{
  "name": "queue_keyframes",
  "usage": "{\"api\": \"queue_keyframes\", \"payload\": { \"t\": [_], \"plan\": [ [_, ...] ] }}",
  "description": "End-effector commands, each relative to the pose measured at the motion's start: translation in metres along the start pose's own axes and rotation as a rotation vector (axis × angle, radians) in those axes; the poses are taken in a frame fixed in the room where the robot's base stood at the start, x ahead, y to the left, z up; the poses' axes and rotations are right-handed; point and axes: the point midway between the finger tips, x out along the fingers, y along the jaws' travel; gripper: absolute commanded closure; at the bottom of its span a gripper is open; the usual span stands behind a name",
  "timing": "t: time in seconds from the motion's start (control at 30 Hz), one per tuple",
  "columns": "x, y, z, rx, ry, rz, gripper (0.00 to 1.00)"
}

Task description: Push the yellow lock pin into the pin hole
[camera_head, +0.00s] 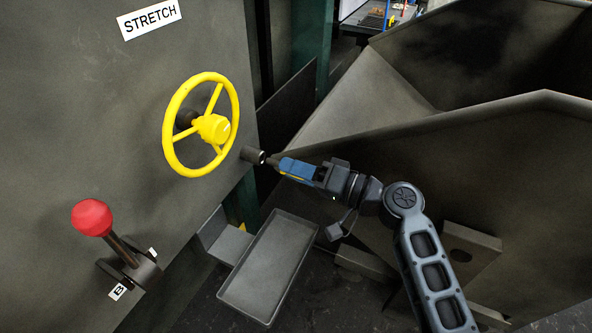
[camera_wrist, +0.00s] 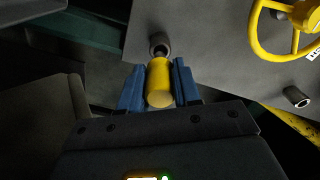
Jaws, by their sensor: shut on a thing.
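My gripper (camera_head: 287,168) is shut on the yellow lock pin. In the wrist view the yellow pin (camera_wrist: 160,85) lies between the two blue fingers (camera_wrist: 157,68), its thick end toward the camera. Its far end points at a round grey collar (camera_wrist: 160,42) on the dark panel, which looks like the pin hole. In the head view this collar (camera_head: 252,155) sticks out right of the yellow handwheel, just left of my fingertips. A short dark piece bridges the small gap between them. I cannot tell whether the pin's tip is inside the hole.
The yellow handwheel (camera_head: 211,128) stands out from the panel close to the collar. A red-knobbed lever (camera_head: 92,218) is at lower left. A grey tray (camera_head: 268,268) lies below my gripper. A second open collar (camera_wrist: 296,97) shows in the wrist view. Sloped metal walls (camera_head: 470,165) rise at right.

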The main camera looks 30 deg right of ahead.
Motion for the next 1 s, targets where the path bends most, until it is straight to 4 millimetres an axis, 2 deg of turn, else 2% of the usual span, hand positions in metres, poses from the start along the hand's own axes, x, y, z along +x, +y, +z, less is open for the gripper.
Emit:
{"api": "queue_keyframes", "payload": {
  "t": [0.43,1.0],
  "plan": [
    [0.001,0.000,0.000,0.000,0.000,0.000,1.00],
    [0.012,0.000,0.000,0.001,0.000,-0.001,1.00]
  ]
}}
